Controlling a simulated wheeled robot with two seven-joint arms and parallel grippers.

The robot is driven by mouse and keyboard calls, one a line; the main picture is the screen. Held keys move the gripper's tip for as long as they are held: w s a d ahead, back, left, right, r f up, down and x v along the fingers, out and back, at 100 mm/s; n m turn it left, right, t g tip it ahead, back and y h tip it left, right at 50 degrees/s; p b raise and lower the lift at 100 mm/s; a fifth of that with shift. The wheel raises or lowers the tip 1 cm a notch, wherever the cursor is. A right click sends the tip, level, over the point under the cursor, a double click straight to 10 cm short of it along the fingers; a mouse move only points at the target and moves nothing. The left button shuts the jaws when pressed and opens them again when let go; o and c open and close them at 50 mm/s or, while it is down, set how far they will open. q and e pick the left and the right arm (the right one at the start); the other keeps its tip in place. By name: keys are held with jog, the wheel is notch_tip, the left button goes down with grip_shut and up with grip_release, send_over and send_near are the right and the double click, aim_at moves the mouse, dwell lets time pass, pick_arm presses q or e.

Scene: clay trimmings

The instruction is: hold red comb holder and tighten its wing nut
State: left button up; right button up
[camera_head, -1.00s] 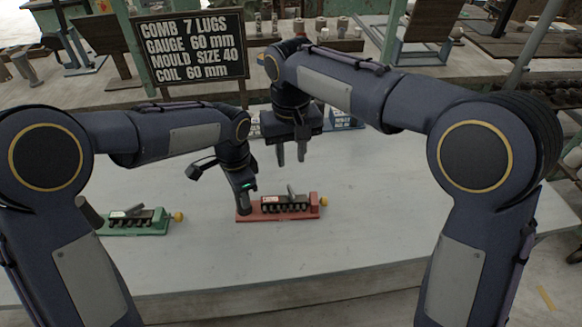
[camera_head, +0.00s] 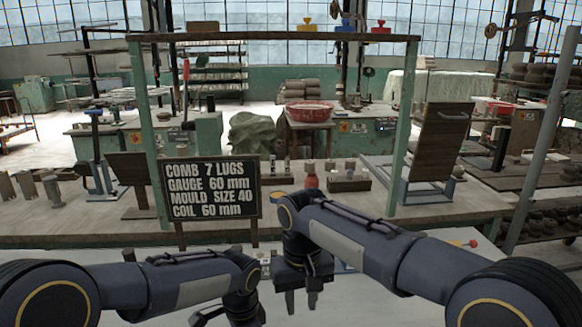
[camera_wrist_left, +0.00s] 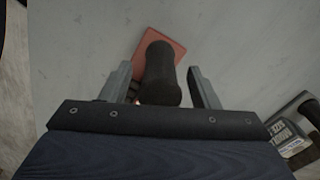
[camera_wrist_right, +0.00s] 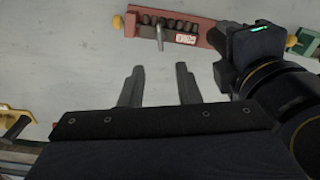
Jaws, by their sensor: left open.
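The red comb holder (camera_wrist_right: 199,30) lies on the grey table at the top of the right wrist view. Its yellow wing nut (camera_wrist_right: 117,22) is at its left end. In the left wrist view, its red base (camera_wrist_left: 172,48) shows below a dark upright grip (camera_wrist_left: 160,75). My left gripper (camera_wrist_left: 161,84) is open, with one finger on each side of that grip and gaps visible. My right gripper (camera_head: 302,300) is open and empty, fingers pointing down. The right wrist view shows its fingers (camera_wrist_right: 158,84) apart from the holder. The head view does not show the red holder.
A sign (camera_head: 210,188) stands behind the arms. A green holder (camera_wrist_right: 306,36) lies beyond my left gripper. A yellow object (camera_wrist_right: 14,108) is at the left edge of the right wrist view. Table between my right fingers and the red holder is clear.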

pick_arm(q)
notch_tip(320, 180, up, 11)
jog(key=shift+r, duration=0.4)
jog(key=s+a+r+n+t+h+p, duration=0.25)
jog(key=s+a+n, duration=0.45)
jog(key=s+a, duration=0.4)
pick_arm(e)
jog(key=s+d+r+m+t+y, duration=0.2)
jog(key=s+d+r+y, duration=0.15)
jog(key=s+d, duration=1.05)
pick_arm(q)
jog(key=s+f+n+t+h, duration=0.1)
jog(key=s+f+n+t, duration=0.2)
jog(key=s+n, duration=0.4)
jog(key=s, duration=0.5)
jog(key=shift+f, duration=0.25)
pick_arm(e)
jog(key=s+d+f+m+t, duration=0.2)
jog(key=s+d+f+t, duration=0.1)
jog(key=s, duration=0.7)
jog(key=shift+d+f+m+t, duration=0.3)
jog(key=shift+d+f, duration=0.45)
jog(key=shift+f, duration=0.15)
